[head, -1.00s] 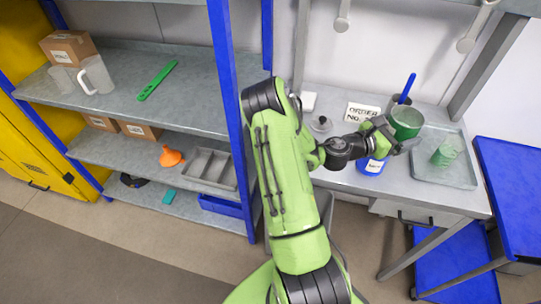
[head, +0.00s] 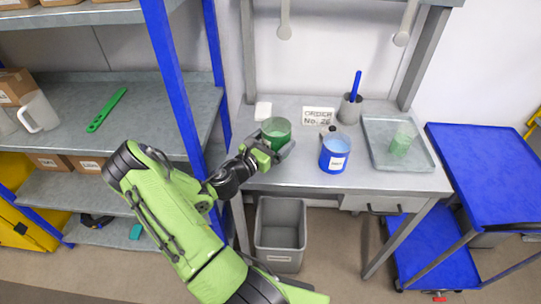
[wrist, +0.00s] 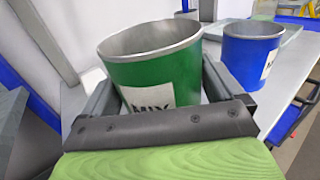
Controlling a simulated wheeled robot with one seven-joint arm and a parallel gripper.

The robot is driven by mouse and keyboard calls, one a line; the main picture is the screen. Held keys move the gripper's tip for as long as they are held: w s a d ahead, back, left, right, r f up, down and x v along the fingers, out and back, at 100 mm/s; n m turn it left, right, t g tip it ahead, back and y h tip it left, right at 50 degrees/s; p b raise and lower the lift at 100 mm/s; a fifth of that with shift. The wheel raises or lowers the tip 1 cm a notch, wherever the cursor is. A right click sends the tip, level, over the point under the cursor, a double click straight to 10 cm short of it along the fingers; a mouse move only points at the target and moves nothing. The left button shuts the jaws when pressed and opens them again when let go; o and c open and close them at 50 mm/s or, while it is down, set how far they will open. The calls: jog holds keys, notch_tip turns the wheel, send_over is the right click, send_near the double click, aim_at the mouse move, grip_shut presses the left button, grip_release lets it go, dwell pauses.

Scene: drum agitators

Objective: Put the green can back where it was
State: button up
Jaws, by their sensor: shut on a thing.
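The green can (head: 275,133) is an open-topped metal can with a white label, part of which reads "MIX" in the wrist view (wrist: 151,72). My gripper (head: 276,150) is shut on it, with a finger on each side in the wrist view. The can is upright at the left part of the grey workbench (head: 300,178). I cannot tell whether its bottom touches the bench top.
A grey tray (head: 376,148) with a translucent green cup (head: 401,140) lies at the bench's right. A grey holder (head: 349,110) with a blue-handled tool, an order sign (head: 318,116) and a white block (head: 263,111) stand at the back. A blue-posted shelf (head: 80,110) stands left.

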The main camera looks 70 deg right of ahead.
jog(key=shift+f+b, duration=0.45)
jog(key=shift+f, duration=1.6)
jog(key=shift+f, duration=0.1)
jog(key=o, duration=1)
jog(key=shift+o, duration=0.2)
jog(key=w+a+r+m+t+y, duration=0.2)
jog(key=w+a+m+y, duration=0.2)
jog(key=a, duration=0.6)
jog(key=w+a+r+m+t+y, duration=0.2)
jog(key=w+a+m+y, duration=0.25)
jog(key=a, duration=0.55)
jog(key=w+a+r+m+t+y, duration=0.1)
jog(key=w+a+m+t+y, duration=0.3)
jog(key=a, duration=0.6)
jog(key=s+a+r+t+y, duration=0.2)
jog(key=a+r, duration=0.4)
jog(key=a, duration=0.1)
jog(key=s+a+r+t+y, duration=0.2)
jog(key=a+r, duration=0.4)
jog(key=a, duration=0.2)
jog(key=shift+s+m+t, duration=0.3)
jog(key=shift+s+m, duration=0.05)
jog(key=shift+m, duration=0.1)
